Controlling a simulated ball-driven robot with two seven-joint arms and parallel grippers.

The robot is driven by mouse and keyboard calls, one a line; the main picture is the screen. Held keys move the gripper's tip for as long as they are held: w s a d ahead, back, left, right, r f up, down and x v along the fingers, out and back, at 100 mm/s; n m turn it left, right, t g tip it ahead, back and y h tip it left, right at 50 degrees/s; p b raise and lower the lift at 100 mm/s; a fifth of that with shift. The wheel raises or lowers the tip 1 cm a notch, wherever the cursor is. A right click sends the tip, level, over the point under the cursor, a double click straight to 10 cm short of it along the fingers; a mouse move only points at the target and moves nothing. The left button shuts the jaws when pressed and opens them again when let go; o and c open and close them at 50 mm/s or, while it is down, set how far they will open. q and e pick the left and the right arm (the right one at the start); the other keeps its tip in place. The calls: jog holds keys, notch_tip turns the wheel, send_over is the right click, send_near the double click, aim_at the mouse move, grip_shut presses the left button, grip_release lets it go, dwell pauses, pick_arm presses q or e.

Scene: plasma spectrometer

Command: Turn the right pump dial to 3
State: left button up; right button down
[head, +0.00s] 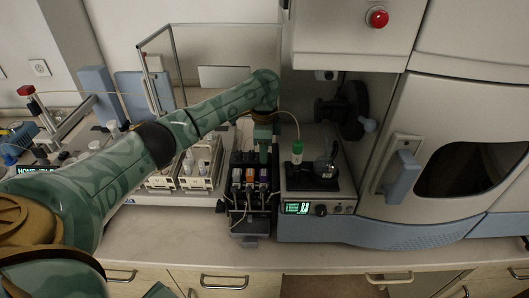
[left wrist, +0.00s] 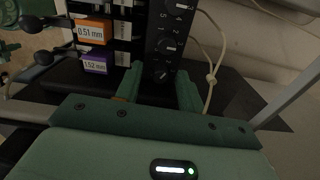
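The black pump (head: 247,207) stands on the bench in the middle of the head view, with orange and purple cassettes on its front. In the left wrist view, its black dial panel (left wrist: 160,53) carries black dials in a column with white numbers. One dial (left wrist: 170,45) is farther from the gripper and another dial (left wrist: 162,75) sits nearer. I cannot tell which is the right pump dial, nor read its setting clearly. My left gripper (head: 264,155) is over the pump. Its fingers (left wrist: 158,92) are apart, with the nearer dial showing between them and nothing visibly gripped. My right gripper does not show.
The spectrometer (head: 400,236) stands right of the pump, with a lit green display (head: 297,208). A pale tube (left wrist: 212,80) hangs right of the fingers. Racks of vials (head: 196,183) stand left of the pump. The bench front (head: 315,258) is clear.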

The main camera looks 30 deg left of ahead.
pick_arm(q)
grip_shut()
jog(key=shift+r+p, duration=0.1)
jog(key=shift+p, duration=0.2)
jog(key=m+p, duration=0.2)
jog(key=p, duration=0.1)
jog(key=shift+r+p, duration=0.15)
jog(key=shift+p, duration=0.2)
jog(key=shift+f+m, duration=0.25)
jog(key=shift+m, duration=0.25)
grip_release()
